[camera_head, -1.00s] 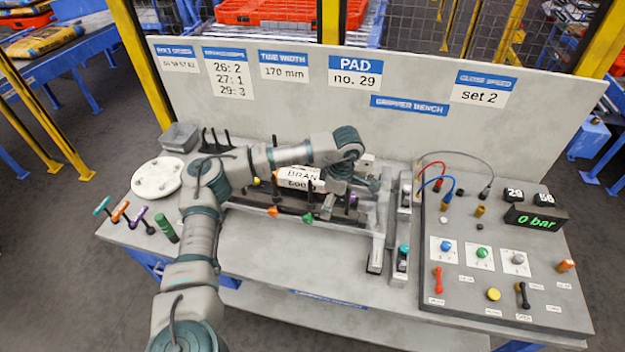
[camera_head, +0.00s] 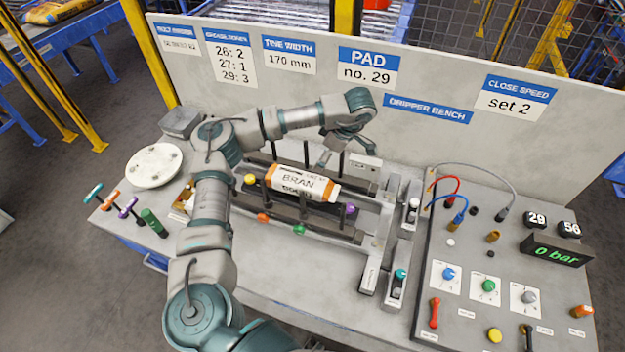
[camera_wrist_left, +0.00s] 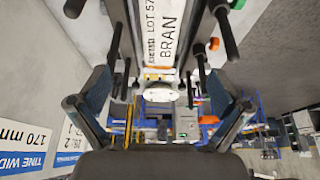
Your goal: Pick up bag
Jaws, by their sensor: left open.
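The bag (camera_head: 303,184), white with orange ends and marked BRAN, lies lengthwise in a dark rack (camera_head: 335,231) on the bench. Black upright posts and coloured knobs stand around it. In the wrist view the bag (camera_wrist_left: 170,35) runs away from me at top centre, with its lettering visible. My left gripper (camera_head: 330,152) is open and empty, above and behind the bag's right end and apart from it. In the wrist view its two fingers (camera_wrist_left: 160,98) are spread wide with nothing between them. My right gripper is out of view.
A sign panel (camera_head: 430,75) stands behind the bench. A control panel (camera_head: 470,300) with hoses, knobs and a 0 bar display (camera_head: 555,252) is at right. A round white plate (camera_head: 153,166), a grey bin (camera_head: 183,122) and coloured-handled tools (camera_head: 125,208) are at left.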

